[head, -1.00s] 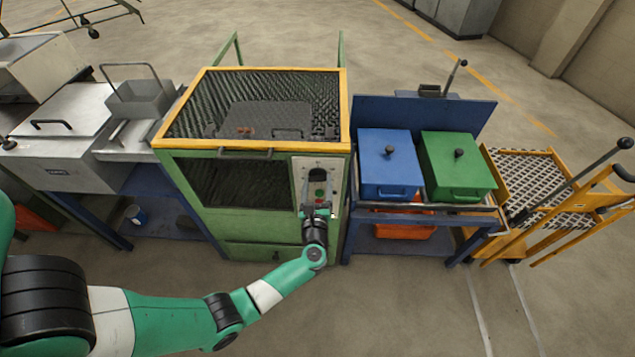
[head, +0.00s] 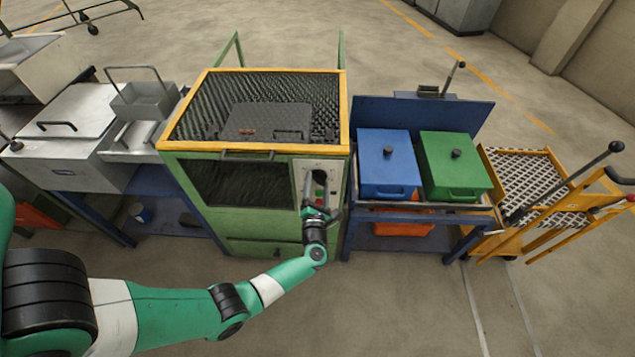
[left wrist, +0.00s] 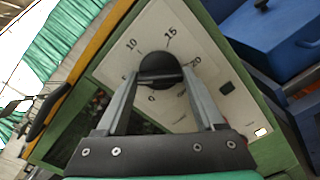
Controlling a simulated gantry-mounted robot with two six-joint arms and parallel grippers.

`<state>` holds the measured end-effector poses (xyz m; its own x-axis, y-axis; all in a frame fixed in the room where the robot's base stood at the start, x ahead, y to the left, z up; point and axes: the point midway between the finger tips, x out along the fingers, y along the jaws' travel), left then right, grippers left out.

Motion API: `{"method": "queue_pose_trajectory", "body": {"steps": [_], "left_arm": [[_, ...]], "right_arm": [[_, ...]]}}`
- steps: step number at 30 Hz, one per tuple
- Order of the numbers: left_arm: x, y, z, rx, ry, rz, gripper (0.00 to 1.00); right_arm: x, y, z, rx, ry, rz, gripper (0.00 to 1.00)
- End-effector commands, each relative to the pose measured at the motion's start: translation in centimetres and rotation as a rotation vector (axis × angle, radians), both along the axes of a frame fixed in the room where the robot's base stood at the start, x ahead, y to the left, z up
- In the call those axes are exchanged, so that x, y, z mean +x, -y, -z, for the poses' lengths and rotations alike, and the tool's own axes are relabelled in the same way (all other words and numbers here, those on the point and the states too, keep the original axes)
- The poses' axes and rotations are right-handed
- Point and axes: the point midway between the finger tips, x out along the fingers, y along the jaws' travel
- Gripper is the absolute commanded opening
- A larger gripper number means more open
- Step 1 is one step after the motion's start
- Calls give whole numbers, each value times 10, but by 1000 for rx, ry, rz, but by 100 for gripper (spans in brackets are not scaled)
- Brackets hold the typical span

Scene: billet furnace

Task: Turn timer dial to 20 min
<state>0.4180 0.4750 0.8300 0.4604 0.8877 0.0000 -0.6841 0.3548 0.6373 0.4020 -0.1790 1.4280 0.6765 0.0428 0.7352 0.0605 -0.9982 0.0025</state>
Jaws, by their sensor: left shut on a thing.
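The timer dial (left wrist: 160,68) is a round black knob on a pale panel (left wrist: 112,60) with printed marks 0, 5, 10, 15 and 20 around it. In the left wrist view, my left gripper (left wrist: 160,78) has a finger on each side of the knob and is shut on it. No pointer on the knob can be made out. In the head view, my left gripper (head: 319,206) is at the control panel (head: 307,166) on the right front of the green furnace (head: 240,223) and covers part of it. My right gripper is not in view.
A blue box (head: 387,160) and a green box (head: 453,165) stand on the blue bench to the right. A yellow cart (head: 530,180) is farther right. A grey metal unit (head: 75,150) stands left. The floor in front is clear.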

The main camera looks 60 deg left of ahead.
Motion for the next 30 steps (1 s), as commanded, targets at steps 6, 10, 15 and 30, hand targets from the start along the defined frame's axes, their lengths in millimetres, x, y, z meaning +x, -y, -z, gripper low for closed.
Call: {"method": "queue_pose_trajectory", "body": {"steps": [6, 10, 15, 30], "left_arm": [[0, 0, -2, 95, -184, -1, 14], [0, 0, -2, 151, -292, -1, 14], [0, 0, -2, 225, -435, -1, 14], [0, 0, -2, 445, -858, -1, 14]], "right_arm": [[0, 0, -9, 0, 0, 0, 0], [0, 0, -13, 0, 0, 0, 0], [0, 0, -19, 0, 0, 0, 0], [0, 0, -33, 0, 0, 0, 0]]}}
